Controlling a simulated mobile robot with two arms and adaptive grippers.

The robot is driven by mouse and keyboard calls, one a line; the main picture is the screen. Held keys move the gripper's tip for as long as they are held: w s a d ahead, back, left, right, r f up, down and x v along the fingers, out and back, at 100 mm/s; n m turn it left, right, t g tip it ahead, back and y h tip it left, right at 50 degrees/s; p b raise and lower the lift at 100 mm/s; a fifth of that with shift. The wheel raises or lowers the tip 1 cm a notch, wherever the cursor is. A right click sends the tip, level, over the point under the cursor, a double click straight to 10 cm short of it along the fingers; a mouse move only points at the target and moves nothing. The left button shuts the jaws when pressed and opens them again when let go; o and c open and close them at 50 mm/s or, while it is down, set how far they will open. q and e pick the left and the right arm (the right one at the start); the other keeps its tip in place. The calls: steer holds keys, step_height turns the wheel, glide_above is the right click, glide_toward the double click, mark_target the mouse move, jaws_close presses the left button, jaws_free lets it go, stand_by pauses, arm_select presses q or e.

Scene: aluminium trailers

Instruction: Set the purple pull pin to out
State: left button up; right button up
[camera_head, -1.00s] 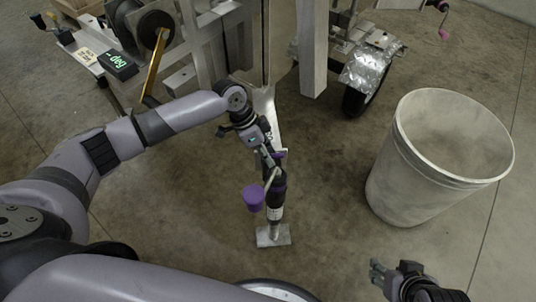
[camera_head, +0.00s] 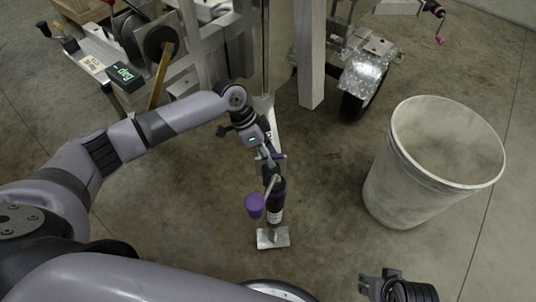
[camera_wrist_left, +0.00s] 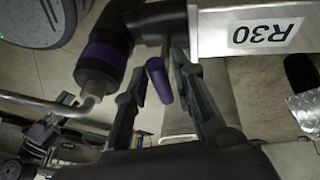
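The purple pull pin (camera_wrist_left: 158,80) is a short purple cylinder beside the black jack tube. In the left wrist view it stands between the two fingers of my left gripper (camera_wrist_left: 165,85), with gaps visible on both sides. In the head view the purple pin (camera_head: 277,156) shows as a small bar at the top of the jack (camera_head: 276,190), partly hidden by the gripper. My left gripper (camera_head: 267,158) is open there, over the jack. My right gripper (camera_head: 374,283) is low on the right, away from the jack; its finger opening is unclear.
A purple crank handle (camera_head: 255,206) sticks out beside the jack, close to my left gripper. The jack's foot plate (camera_head: 272,238) is on the floor. A grey bin (camera_head: 402,190) stands at the right. A trailer frame post (camera_head: 311,60) rises behind.

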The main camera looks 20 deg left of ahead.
arm_select(q)
steer(key=shift+f, duration=0.1)
steer(key=v, duration=1.2)
